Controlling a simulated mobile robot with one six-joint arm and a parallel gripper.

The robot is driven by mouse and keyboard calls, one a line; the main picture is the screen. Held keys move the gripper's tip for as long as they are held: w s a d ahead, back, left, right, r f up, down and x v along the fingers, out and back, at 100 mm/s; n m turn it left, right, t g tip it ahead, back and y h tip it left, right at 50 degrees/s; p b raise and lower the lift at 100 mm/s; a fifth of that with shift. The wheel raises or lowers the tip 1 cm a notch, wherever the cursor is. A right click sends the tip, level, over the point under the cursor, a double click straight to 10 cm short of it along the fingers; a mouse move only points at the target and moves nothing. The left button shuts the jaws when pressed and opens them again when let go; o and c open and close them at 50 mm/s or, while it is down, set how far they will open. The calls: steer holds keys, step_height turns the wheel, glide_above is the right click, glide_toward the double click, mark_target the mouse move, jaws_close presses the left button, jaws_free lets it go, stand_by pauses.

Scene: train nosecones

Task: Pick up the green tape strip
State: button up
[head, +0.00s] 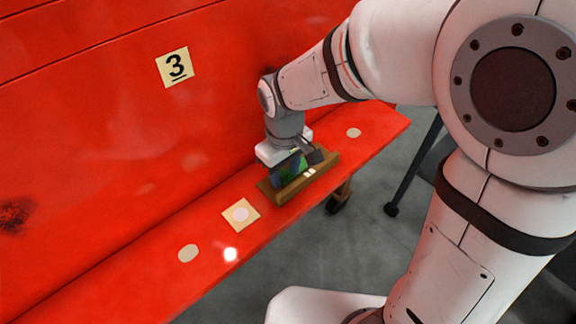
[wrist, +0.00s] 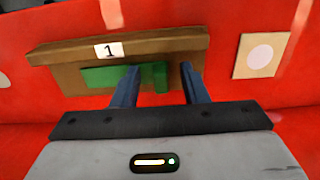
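A green tape strip (wrist: 108,76) lies in a brown wooden tray (wrist: 185,45) labelled "1" in the wrist view. Green also shows beside the fingers in the head view (head: 291,168), over the tray (head: 297,188). My gripper (wrist: 160,68) is over the tray with its two blue fingers apart. The left finger covers part of the green. A darker green upright part (wrist: 161,77) shows between the fingers, with gaps on both sides. I cannot tell if it is one piece with the flat green part. In the head view my gripper (head: 298,160) partly hides the tray's inside.
The tray stands on a red ledge (head: 215,270) beside a red wall with a "3" sign (head: 175,67). A square cream patch with a pale disc (head: 240,215) lies left of the tray. Pale round spots mark the ledge. Grey floor lies beyond its edge.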

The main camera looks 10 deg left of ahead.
steer(key=shift+f, duration=0.4)
steer(key=shift+c, duration=0.2)
jaws_close()
